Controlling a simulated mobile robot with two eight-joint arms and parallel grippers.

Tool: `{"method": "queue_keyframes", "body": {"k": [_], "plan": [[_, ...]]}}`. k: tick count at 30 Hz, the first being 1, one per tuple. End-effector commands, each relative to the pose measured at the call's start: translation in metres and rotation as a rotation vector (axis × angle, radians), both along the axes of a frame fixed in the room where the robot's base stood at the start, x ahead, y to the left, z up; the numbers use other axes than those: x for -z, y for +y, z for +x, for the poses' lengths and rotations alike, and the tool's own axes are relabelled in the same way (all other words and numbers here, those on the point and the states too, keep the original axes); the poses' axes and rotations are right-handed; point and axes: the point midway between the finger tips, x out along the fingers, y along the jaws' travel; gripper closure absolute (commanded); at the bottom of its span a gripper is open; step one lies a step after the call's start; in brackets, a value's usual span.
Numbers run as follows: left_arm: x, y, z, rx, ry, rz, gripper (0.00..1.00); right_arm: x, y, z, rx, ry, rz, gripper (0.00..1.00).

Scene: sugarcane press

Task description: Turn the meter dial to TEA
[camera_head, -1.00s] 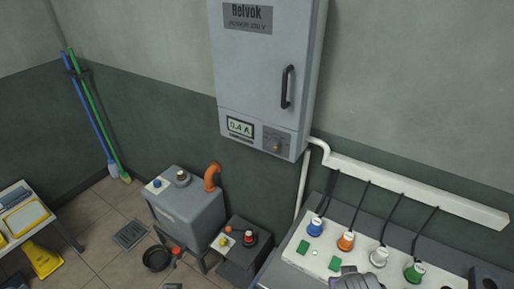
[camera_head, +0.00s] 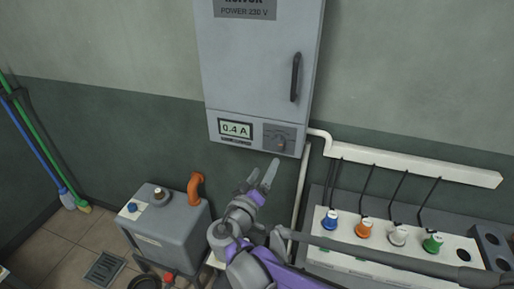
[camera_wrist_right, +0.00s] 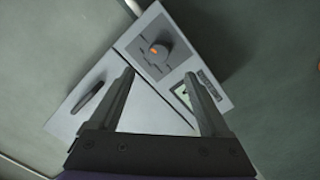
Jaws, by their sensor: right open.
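The meter dial (camera_head: 279,143) is a dark knob with an orange mark, on the lower right front of the grey wall cabinet (camera_head: 250,65). Its label text is too small to read. The meter display (camera_head: 235,128) beside it reads 0.4 A. My right gripper (camera_head: 262,174) is open and empty, just below the cabinet and apart from the dial. In the right wrist view the dial (camera_wrist_right: 158,52) lies beyond and between the open fingertips (camera_wrist_right: 160,74), its orange mark towards the left. My left gripper is not in view.
A black door handle (camera_head: 295,77) sticks out above the dial. A white pipe (camera_head: 410,165) runs right from the cabinet. Below it, a panel carries blue, orange, white and green plugs (camera_head: 364,229). A grey tank (camera_head: 165,222) with an orange pipe stands lower left.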

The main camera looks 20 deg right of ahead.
Motion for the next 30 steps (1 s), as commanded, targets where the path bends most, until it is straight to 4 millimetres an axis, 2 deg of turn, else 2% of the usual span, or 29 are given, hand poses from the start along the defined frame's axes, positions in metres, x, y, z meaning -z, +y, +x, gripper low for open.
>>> {"method": "queue_keyframes", "body": {"k": [5,15,21,30], "plan": [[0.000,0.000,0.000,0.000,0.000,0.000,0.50,-0.002,-0.005,0.010,-0.002,-0.013,-0.011,0.19],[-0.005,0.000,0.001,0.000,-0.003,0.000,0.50,-0.003,-0.046,0.057,0.000,-0.011,-0.010,0.19],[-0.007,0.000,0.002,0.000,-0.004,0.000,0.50,-0.002,-0.062,0.078,-0.003,-0.011,-0.009,0.19],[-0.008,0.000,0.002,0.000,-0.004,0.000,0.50,-0.002,-0.068,0.084,-0.004,-0.011,-0.009,0.19]]}}
